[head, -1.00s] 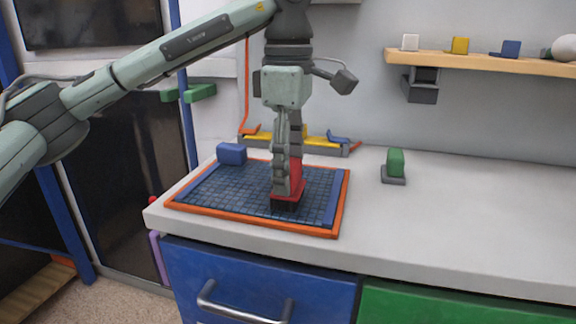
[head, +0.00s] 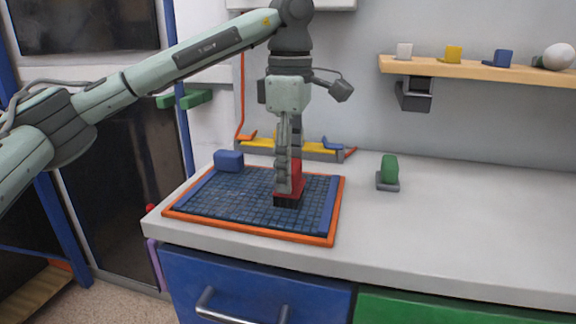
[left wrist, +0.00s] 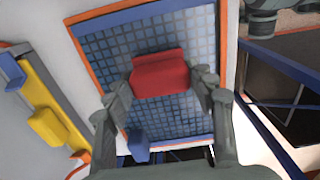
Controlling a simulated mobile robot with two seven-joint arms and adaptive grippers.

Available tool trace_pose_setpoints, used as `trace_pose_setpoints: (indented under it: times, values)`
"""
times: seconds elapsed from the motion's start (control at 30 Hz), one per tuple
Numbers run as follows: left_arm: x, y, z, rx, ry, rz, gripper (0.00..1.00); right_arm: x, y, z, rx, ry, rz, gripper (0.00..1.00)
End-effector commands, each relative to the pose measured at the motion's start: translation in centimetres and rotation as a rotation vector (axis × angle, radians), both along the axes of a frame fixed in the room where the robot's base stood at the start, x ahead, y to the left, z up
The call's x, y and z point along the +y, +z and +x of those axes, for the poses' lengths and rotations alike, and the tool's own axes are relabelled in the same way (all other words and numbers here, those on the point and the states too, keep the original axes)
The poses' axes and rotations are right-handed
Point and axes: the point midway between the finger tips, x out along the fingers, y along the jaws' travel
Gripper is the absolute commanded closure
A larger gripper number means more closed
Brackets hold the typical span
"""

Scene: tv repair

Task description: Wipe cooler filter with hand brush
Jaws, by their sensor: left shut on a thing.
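The cooler filter (head: 240,200) lies flat on the white counter, a dark blue grid with an orange rim and blue side strips. My left gripper (head: 289,182) points down over its right half, shut on the red hand brush (head: 297,178). The brush's dark bristle end (head: 287,200) is at the grid and looks to touch it. In the left wrist view the red brush (left wrist: 160,74) sits between the two fingers (left wrist: 160,88), with the filter (left wrist: 195,35) behind it. My right gripper is not in view.
A blue block (head: 229,160) stands at the filter's back left corner. A yellow rack (head: 310,148) lies along the wall behind. A green block on a grey base (head: 389,171) stands to the right. A wooden shelf (head: 480,69) holds small blocks. The counter's right side is clear.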

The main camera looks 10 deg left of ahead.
Motion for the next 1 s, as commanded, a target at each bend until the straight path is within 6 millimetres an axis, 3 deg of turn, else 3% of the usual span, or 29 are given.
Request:
trace_pose_setpoints:
  times: [1.0]
  values:
    - [-0.1, -0.1, 2.3, 0.0, 0.0, 0.0, 0.8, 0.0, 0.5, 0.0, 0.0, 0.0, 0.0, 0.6]
